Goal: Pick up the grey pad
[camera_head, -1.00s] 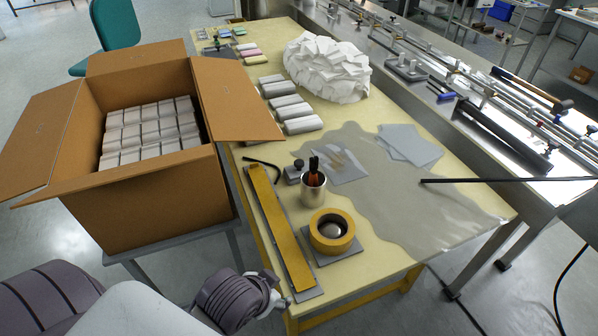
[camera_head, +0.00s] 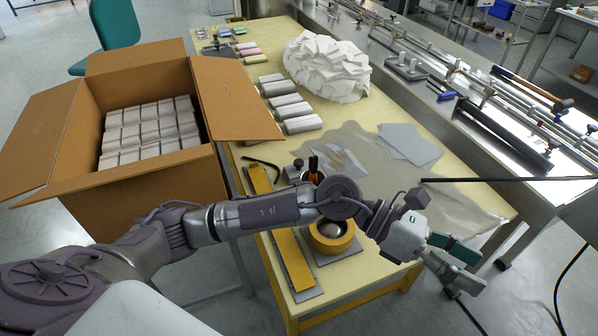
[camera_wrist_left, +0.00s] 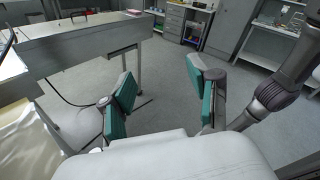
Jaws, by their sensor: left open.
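I cannot tell for sure which thing is the grey pad. Flat grey sheets (camera_head: 408,146) overlap on the right of the yellow table (camera_head: 268,217), and another grey piece (camera_head: 338,158) lies left of them. A grey plate (camera_head: 341,257) under the yellow tape roll (camera_head: 333,246) is partly hidden by my left arm. My left gripper (camera_head: 474,268) is open and empty, out past the table's front right corner. Its green-lined fingers stand apart in the left wrist view (camera_wrist_left: 163,85), with floor between them. My right gripper is not in view.
An open cardboard box (camera_head: 140,200) of white packs stands left of the table. White packs (camera_head: 295,112) and a white heap (camera_head: 327,67) lie farther back. A steel machine (camera_head: 470,118) runs along the right. Clear film (camera_head: 460,205) covers the table's right part.

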